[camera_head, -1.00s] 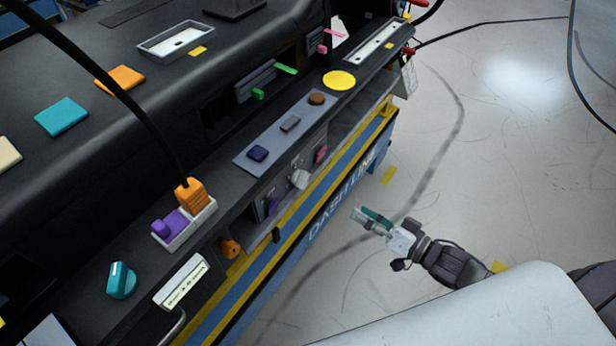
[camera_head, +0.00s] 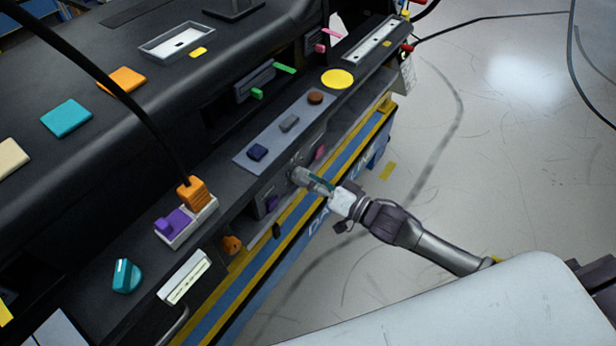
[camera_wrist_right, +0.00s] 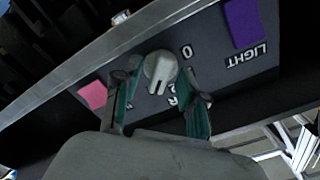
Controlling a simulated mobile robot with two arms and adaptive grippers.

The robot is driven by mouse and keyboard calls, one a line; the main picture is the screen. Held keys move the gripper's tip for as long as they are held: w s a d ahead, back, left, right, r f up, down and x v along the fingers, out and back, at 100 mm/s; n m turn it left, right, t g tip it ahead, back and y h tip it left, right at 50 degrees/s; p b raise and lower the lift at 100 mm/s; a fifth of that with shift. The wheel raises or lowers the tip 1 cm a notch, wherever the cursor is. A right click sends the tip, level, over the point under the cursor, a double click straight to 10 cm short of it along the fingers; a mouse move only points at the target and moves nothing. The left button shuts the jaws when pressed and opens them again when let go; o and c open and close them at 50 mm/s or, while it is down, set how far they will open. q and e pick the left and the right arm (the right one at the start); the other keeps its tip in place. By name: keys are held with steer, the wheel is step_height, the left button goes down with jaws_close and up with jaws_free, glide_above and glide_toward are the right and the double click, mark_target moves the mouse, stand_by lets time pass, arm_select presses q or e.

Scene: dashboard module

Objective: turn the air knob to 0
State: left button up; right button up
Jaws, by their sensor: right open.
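The air knob (camera_wrist_right: 160,68) is a pale grey knob on a dark panel. A 0 is printed close to its upper right in the right wrist view, and a partly hidden label sits below it. The knob's notched end points down in that view, away from the 0. In the head view the knob (camera_head: 298,174) is on the front face below the ledge. My right gripper (camera_head: 318,185) is in front of it, and in the right wrist view its teal-padded fingers (camera_wrist_right: 160,92) are apart, one on each side of the knob. Contact cannot be told. My left gripper is out of view.
A pink block (camera_wrist_right: 92,95) and a purple block (camera_wrist_right: 243,22) beside the word LIGHT flank the knob. A teal knob (camera_head: 126,276) stands on the ledge. The floor at right is open.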

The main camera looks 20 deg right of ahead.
steer(key=shift+w+a, duration=0.15)
jaws_close()
